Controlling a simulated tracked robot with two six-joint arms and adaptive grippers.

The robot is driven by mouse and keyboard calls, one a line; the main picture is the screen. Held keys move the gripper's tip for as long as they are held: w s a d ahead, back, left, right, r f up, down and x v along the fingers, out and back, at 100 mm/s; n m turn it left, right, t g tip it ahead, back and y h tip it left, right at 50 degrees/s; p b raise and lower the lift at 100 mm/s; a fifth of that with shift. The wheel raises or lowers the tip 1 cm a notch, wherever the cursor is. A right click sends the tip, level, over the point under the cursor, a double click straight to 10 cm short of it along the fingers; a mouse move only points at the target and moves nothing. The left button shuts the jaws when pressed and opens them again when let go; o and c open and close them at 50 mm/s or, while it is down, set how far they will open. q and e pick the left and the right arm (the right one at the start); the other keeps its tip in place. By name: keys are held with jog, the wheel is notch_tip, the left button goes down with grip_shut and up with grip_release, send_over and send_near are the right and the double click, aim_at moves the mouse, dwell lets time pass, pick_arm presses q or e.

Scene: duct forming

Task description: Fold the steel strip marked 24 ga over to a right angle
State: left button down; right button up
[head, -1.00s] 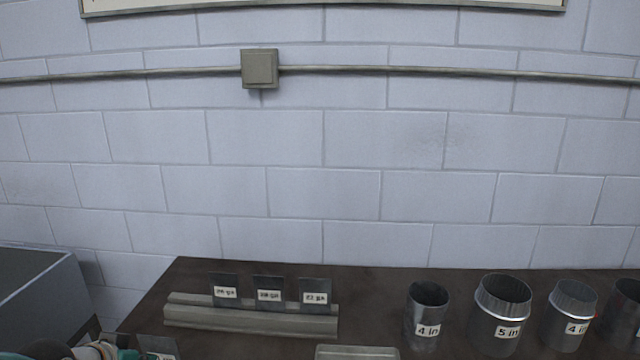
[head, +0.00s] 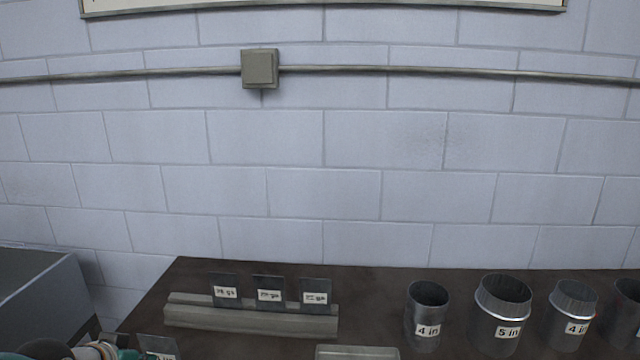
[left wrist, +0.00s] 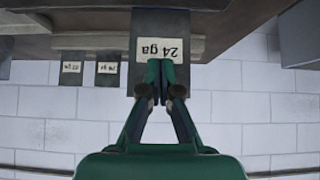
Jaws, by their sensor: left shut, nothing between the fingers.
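The steel strip marked 24 ga (left wrist: 146,22) is a dark plate with a white label, large and close in the left wrist view, which is upside down. My left gripper (left wrist: 160,66) is shut and empty, its green fingertips in front of the strip and overlapping the label's lower edge. I cannot tell whether they touch it. In the head view, a labelled plate, probably this strip (head: 150,341), shows at the bottom left edge, cut off by the frame. Green and pale parts of my left arm are beside it. My right gripper is in neither view.
Three labelled dark strips (head: 269,281) stand upright along a grey slotted bar (head: 240,320) on the brown bench (head: 370,290). Several metal duct pieces (head: 425,305) stand at the right. A grey block (head: 357,352) is at the front, and a grey box (head: 40,290) at the left.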

aim_at(155, 337)
pick_arm(q)
jog(key=shift+w, duration=0.25)
jog(key=shift+w+d, duration=0.1)
jog(key=shift+w, duration=1.15)
jog(key=shift+w, duration=0.1)
jog(key=shift+w+d+r, duration=0.1)
jog(key=shift+w+r, duration=0.15)
jog(key=shift+w, duration=0.75)
jog(key=shift+w, duration=0.75)
